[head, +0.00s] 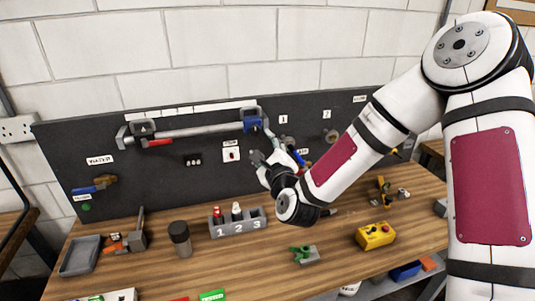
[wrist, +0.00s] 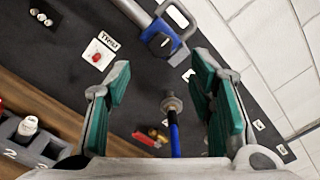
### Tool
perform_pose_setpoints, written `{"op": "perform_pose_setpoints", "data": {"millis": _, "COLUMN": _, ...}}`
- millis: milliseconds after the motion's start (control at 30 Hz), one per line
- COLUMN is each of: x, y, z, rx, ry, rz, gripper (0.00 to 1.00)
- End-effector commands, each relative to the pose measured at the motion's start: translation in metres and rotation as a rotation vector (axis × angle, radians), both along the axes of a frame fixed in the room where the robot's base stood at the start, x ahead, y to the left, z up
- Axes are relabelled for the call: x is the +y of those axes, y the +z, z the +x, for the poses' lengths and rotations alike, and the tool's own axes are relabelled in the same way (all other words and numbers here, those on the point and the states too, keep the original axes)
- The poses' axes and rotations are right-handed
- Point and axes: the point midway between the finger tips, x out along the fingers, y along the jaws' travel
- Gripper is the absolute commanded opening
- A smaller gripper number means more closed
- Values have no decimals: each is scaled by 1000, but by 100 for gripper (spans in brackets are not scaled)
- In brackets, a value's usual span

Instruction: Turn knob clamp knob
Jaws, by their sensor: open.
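A bar clamp (head: 190,132) with a long grey bar and a blue head (head: 253,123) is mounted across the dark upright panel. In the wrist view its blue head (wrist: 160,40) is at the top, beyond my fingertips. My gripper (head: 268,155) is open, in front of the panel just below and right of that head. In the wrist view its green-padded fingers (wrist: 163,78) stand wide apart with nothing touching them. A grey round piece on a blue shaft (wrist: 172,103) shows between the fingers, farther back. I cannot tell whether it is the clamp's knob.
A white plate with a red button (head: 231,152) is on the panel left of my gripper. Below, the wooden bench holds a numbered grey holder (head: 238,229), a dark cylinder (head: 180,238), a green item (head: 301,252) and a yellow box (head: 376,236). The wall behind is white brick.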

Motion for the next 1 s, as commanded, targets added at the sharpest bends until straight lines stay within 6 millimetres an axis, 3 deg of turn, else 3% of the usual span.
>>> {"op": "perform_pose_setpoints", "data": {"millis": 100, "x": -4, "y": 0, "z": -19, "rx": 0, "ry": 1, "rz": 0, "gripper": 49}}
{"op": "perform_pose_setpoints", "data": {"millis": 267, "x": -7, "y": 0, "z": -33, "rx": 0, "ry": 0, "rz": 1, "gripper": 49}}
{"op": "perform_pose_setpoints", "data": {"millis": 700, "x": -6, "y": 0, "z": -35, "rx": 0, "ry": 6, "rz": -18, "gripper": 49}}
{"op": "perform_pose_setpoints", "data": {"millis": 867, "x": 1, "y": -3, "z": -31, "rx": 24, "ry": 65, "rz": -216, "gripper": 49}}
{"op": "perform_pose_setpoints", "data": {"millis": 1000, "x": 4, "y": -10, "z": -30, "rx": 67, "ry": 155, "rz": -539, "gripper": 49}}
